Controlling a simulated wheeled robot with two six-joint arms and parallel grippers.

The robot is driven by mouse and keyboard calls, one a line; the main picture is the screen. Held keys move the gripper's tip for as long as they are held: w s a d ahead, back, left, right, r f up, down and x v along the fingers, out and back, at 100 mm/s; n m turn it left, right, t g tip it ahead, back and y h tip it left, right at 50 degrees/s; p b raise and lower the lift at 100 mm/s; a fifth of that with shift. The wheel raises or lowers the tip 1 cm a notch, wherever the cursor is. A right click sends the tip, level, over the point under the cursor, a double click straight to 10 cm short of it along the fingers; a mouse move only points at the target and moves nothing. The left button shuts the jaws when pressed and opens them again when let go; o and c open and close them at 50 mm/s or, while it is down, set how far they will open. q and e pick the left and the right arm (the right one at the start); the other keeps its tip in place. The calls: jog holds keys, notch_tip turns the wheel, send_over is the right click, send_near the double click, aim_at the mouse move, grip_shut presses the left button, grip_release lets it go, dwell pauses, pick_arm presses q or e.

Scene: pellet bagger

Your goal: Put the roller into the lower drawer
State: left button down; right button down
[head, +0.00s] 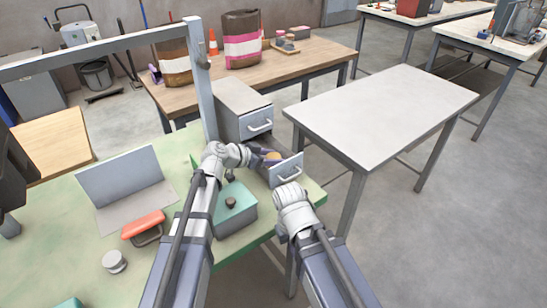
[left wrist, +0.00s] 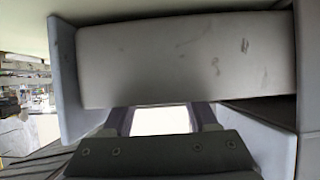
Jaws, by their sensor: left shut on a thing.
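The lower drawer (head: 293,167) of the small grey cabinet is pulled out, and its handle faces the front right. Whether the roller touches the drawer floor cannot be told. In the left wrist view the gripper's fingers (left wrist: 162,121) frame a bright patch below a grey, scuffed panel. My right gripper (head: 289,188) is close to the drawer's handle (head: 289,175); its fingers are hidden.
The upper drawer (head: 260,126) is closed. A teal box with a dark knob (head: 235,212), an orange-handled tool (head: 144,225) and a white round piece (head: 114,261) are on the green bench (head: 75,245). A bare white table (head: 385,110) stands at right. A grey frame post (head: 200,90) rises behind my left arm.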

pick_arm(q)
jog(key=shift+c, duration=0.9)
grip_release()
jog(key=shift+f, duration=0.1)
jog(key=shift+r+p, duration=0.3)
jog(key=shift+p, duration=0.05)
jog(key=p+v, duration=0.6)
jog(key=v, duration=0.6)
jog(key=shift+r, duration=0.25)
